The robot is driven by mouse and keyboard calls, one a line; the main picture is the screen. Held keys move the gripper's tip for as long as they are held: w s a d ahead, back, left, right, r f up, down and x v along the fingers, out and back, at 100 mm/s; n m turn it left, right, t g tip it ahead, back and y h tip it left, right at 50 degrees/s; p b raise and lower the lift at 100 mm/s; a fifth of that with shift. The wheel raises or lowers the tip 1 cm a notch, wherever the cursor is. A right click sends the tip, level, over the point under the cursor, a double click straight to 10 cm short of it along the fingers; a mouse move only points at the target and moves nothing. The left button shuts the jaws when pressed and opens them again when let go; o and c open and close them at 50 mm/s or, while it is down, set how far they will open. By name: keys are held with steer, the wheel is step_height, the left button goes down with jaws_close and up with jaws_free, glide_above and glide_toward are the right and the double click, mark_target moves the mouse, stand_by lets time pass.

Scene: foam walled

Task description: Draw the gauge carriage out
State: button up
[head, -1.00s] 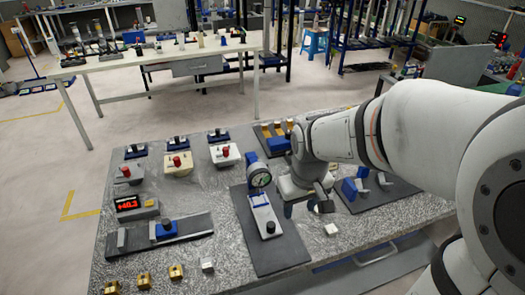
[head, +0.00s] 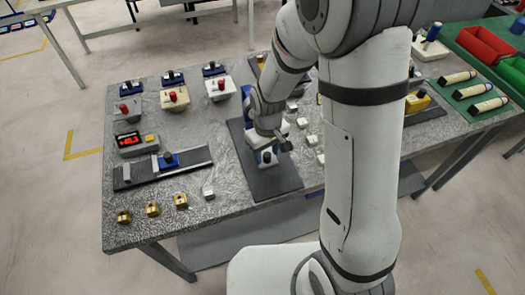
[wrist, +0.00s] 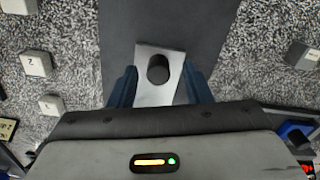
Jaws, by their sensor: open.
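The gauge carriage (wrist: 145,90) is a light grey plate with a round black knob (wrist: 158,68), lying on a dark base plate (wrist: 125,25). In the head view its front end and knob (head: 266,157) show just below my gripper, on the dark base plate (head: 278,186). My gripper (wrist: 158,82) is open. In the wrist view its two blue fingers stand on either side of the carriage, with the knob between them; I cannot tell whether they touch it. The round dial gauge is hidden behind my arm in the head view.
A red digital display (head: 131,141) and a dark rail with a blue block (head: 168,160) stand at left. Brass blocks (head: 152,208) line the front edge. White numbered cubes (wrist: 36,63) lie beside the base plate. A green mat (head: 485,60) lies at right.

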steer(key=shift+f, duration=0.2)
steer(key=shift+c, duration=0.2)
jaws_close()
stand_by(0.4)
